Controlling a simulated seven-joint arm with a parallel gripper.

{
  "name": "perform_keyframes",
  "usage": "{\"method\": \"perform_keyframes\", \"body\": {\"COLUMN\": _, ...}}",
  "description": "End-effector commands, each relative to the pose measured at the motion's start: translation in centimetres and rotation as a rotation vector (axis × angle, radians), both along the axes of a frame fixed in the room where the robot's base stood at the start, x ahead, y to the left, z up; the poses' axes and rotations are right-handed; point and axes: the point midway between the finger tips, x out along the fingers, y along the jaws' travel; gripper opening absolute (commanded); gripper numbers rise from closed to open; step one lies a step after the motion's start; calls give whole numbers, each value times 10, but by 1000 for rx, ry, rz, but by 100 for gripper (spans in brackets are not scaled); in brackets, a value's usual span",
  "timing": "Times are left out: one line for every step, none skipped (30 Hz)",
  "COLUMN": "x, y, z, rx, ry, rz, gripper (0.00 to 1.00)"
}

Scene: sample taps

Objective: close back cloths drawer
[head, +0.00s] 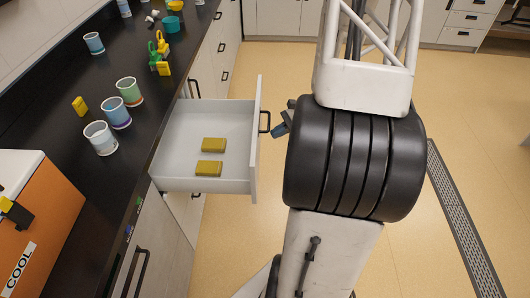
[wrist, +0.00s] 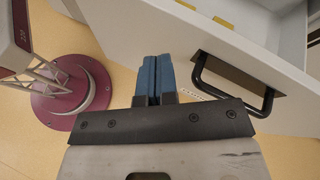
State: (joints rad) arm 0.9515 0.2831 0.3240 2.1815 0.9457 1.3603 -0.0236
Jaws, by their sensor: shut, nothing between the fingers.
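The open drawer (head: 180,135) sticks out from under the black counter, with two yellow folded cloths (head: 211,156) inside. Its front panel with a black handle (head: 264,122) faces my arm. In the wrist view the handle (wrist: 240,88) is just right of my fingers, and the drawer front (wrist: 205,42) runs across the upper right. My gripper (wrist: 154,60) has blue fingers shut together with nothing between them. It is outside the drawer beside the handle; whether it touches the panel I cannot tell. In the head view my gripper (head: 281,130) is mostly hidden behind my arm.
An orange box marked COOL (head: 45,225) is at the lower left. The tan floor (head: 270,65) beyond the drawer is clear. A floor grate (head: 458,215) runs at the right.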

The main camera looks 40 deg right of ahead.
Motion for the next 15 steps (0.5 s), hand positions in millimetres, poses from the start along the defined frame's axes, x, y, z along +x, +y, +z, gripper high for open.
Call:
{"method": "perform_keyframes", "body": {"x": -3, "y": -8, "z": -10, "rx": 31, "ry": 6, "rz": -32, "gripper": 0}}
{"method": "perform_keyframes", "body": {"x": -5, "y": -12, "z": -15, "rx": 49, "ry": 8, "rz": -50, "gripper": 0}}
{"method": "perform_keyframes", "body": {"x": -8, "y": -18, "z": -21, "rx": 75, "ry": 12, "rz": -73, "gripper": 0}}
{"method": "perform_keyframes", "body": {"x": -10, "y": -21, "z": -26, "rx": 95, "ry": 14, "rz": -91, "gripper": 0}}
{"method": "perform_keyframes", "body": {"x": -12, "y": -25, "z": -31, "rx": 115, "ry": 17, "rz": -108, "gripper": 0}}
{"method": "perform_keyframes", "body": {"x": -14, "y": -29, "z": -37, "rx": 140, "ry": 20, "rz": -131, "gripper": 0}}
{"method": "perform_keyframes", "body": {"x": -16, "y": -33, "z": -42, "rx": 161, "ry": 22, "rz": -147, "gripper": 0}}
{"method": "perform_keyframes", "body": {"x": -18, "y": -36, "z": -46, "rx": 180, "ry": 25, "rz": -164, "gripper": 0}}
{"method": "perform_keyframes", "body": {"x": -21, "y": -41, "z": -53, "rx": 207, "ry": 28, "rz": -185, "gripper": 0}}
{"method": "perform_keyframes", "body": {"x": -23, "y": -44, "z": -57, "rx": 228, "ry": 30, "rz": -201, "gripper": 0}}
{"method": "perform_keyframes", "body": {"x": -25, "y": -47, "z": -62, "rx": 248, "ry": 31, "rz": -217, "gripper": 0}}
{"method": "perform_keyframes", "body": {"x": -28, "y": -51, "z": -69, "rx": 274, "ry": 34, "rz": -238, "gripper": 0}}
{"method": "perform_keyframes", "body": {"x": -31, "y": -53, "z": -73, "rx": 296, "ry": 35, "rz": -254, "gripper": 0}}
{"method": "perform_keyframes", "body": {"x": -33, "y": -56, "z": -78, "rx": 317, "ry": 38, "rz": -269, "gripper": 0}}
{"method": "perform_keyframes", "body": {"x": -36, "y": -59, "z": -84, "rx": 344, "ry": 40, "rz": -290, "gripper": 0}}
